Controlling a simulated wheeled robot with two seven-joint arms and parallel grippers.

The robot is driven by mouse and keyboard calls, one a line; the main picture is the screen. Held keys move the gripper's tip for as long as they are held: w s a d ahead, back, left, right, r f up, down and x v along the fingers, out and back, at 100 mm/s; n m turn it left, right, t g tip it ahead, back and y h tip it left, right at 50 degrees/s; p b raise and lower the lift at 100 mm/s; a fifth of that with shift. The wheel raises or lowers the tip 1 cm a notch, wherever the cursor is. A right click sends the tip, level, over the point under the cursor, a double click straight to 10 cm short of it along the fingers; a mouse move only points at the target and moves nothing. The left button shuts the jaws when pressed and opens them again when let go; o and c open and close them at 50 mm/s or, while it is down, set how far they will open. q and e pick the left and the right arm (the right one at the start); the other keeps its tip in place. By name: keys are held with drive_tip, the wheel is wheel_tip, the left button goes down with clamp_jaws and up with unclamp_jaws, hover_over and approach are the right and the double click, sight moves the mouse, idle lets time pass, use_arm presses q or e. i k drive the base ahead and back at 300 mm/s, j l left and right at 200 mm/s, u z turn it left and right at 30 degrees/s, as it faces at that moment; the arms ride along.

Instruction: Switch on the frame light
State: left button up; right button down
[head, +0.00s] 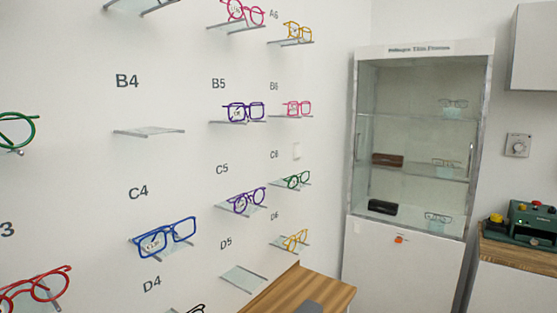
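A grey square plate with a round knob (516,145) is on the right wall, beside the glass cabinet. Neither is labelled legibly. Neither of my grippers is in view.
Glass shelves with coloured frames, such as blue glasses (165,237), stick out from the left wall. A wooden surface (322,291) with a dark grey object on it is below. The glass cabinet (352,150) stands at the back; a green machine (533,224) sits right.

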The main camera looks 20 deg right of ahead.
sight(298, 148)
drive_tip(key=i+l, duration=0.15)
drive_tip(key=l, duration=0.2)
drive_tip(key=i+l+u, duration=0.1)
drive_tip(key=l, duration=0.25)
drive_tip(key=i+l, duration=0.25)
drive_tip(key=i+l+u, duration=0.1)
drive_tip(key=l, duration=0.35)
drive_tip(key=i+l, duration=0.2)
drive_tip(key=l, duration=0.15)
drive_tip(key=i+l+u, duration=0.1)
drive_tip(key=l, duration=0.25)
drive_tip(key=i+l, duration=0.15)
drive_tip(key=l, duration=0.25)
